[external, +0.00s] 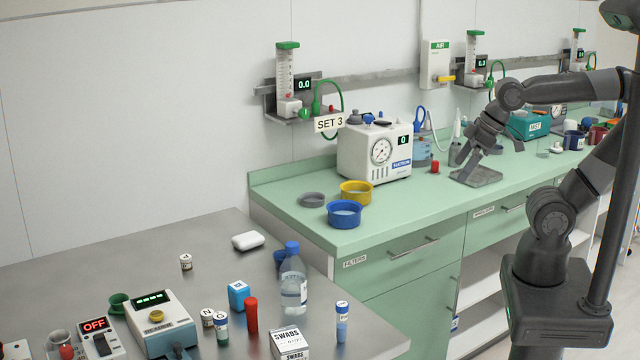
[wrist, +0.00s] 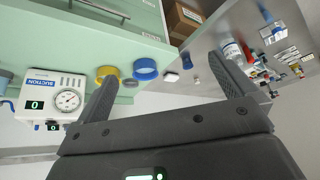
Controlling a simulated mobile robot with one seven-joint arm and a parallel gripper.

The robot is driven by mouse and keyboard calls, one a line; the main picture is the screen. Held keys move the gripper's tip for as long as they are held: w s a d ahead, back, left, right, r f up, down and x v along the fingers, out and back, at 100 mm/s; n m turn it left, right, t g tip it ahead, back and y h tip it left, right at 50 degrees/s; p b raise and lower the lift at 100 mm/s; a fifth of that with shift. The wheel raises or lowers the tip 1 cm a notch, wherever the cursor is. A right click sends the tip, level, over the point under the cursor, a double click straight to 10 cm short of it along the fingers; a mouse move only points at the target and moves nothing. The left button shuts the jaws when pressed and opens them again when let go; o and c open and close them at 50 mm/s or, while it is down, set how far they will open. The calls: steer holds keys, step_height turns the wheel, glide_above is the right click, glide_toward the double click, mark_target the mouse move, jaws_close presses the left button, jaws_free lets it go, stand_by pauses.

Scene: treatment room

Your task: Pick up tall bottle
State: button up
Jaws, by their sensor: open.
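The tall bottle (external: 293,287) is clear plastic with a blue cap and a pale label. It stands upright near the right side of the steel table in the external view, in front of a dark blue cup (external: 279,259). My gripper (external: 476,170) is over the green counter, to the right of and well away from the bottle. In the wrist view its two fingers (wrist: 165,83) are spread apart with nothing between them.
The green counter (external: 420,205) holds a suction unit (external: 375,150), a yellow bowl (external: 356,193) and a blue bowl (external: 344,215). Close to the bottle on the table are a blue box (external: 238,296), a red tube (external: 251,316), a swabs box (external: 289,343) and a blue-white vial (external: 342,322).

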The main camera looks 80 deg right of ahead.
stand_by(0.3)
steer(key=c, duration=1)
steer(key=shift+c, duration=0.2)
steer(key=shift+w, duration=0.1)
steer(key=w+a+r, duration=0.2)
steer(key=w, duration=0.3)
steer(key=w+a+r, duration=0.2)
steer(key=w, duration=0.3)
steer(key=m+g, duration=0.1)
glide_above(292, 244)
steer(key=s, duration=0.3)
step_height(292, 244, down, 7)
steer(key=shift+h, duration=0.3)
steer(key=x, duration=1)
steer(key=shift+s+a+f, duration=0.2)
steer(key=shift+s+f, duration=0.15)
